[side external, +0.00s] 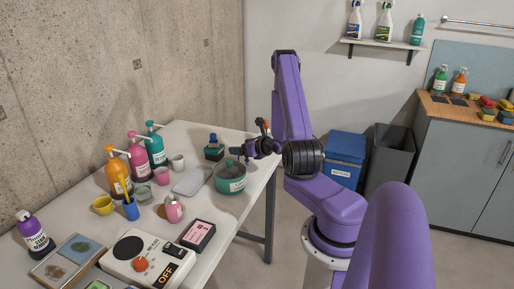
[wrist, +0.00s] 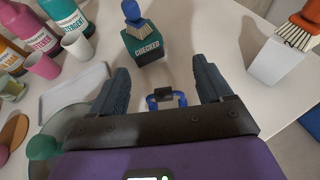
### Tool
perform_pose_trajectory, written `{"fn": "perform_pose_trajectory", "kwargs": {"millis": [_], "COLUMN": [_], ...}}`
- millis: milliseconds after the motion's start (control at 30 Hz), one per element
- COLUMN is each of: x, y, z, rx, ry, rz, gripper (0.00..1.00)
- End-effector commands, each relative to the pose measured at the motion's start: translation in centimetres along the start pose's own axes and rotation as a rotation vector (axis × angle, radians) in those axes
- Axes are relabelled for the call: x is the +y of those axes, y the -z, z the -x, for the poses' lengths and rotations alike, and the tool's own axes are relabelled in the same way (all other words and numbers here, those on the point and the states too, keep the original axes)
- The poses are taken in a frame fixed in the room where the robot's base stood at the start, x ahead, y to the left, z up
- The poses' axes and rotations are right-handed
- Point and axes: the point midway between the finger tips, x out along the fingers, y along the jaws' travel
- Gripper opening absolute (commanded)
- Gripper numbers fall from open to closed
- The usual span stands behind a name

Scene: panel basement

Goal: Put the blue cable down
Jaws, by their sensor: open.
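My gripper (wrist: 165,85) is open, with its two dark fingers spread wide in the wrist view. A small blue loop with a black piece on top, apparently the blue cable (wrist: 181,99), shows between the fingers, close to the gripper's body. The fingers look apart from it on both sides. Its lower part is hidden by the gripper's body, and I cannot tell whether it rests on the table. In the side view my gripper (side external: 240,152) is low over the far right part of the white table (side external: 188,140); the blue cable cannot be made out there.
A dark green "CHECKED" block (wrist: 147,47) with a blue brush (wrist: 135,15) stands ahead of the fingers. A grey tray (wrist: 75,92) and green pot (side external: 229,179) are at left. Bottles (side external: 117,170) stand farther left.

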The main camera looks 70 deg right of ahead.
Motion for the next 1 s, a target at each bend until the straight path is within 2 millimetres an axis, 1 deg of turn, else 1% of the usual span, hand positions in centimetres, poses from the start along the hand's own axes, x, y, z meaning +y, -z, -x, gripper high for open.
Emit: {"fn": "perform_pose_trajectory", "kwargs": {"millis": [33,200,433,1000], "x": [-0.1,-0.1,-0.1,0.0], "y": [0.0,0.0,-0.1,-0.1], "z": [1.1,4.6,7.4,9.7], "rx": [0.000,-0.001,-0.002,-0.004], "ry": [0.004,0.005,0.004,0.001], "rz": [-0.002,-0.004,-0.001,-0.002], "gripper": [0.79,0.79,0.79,0.79]}}
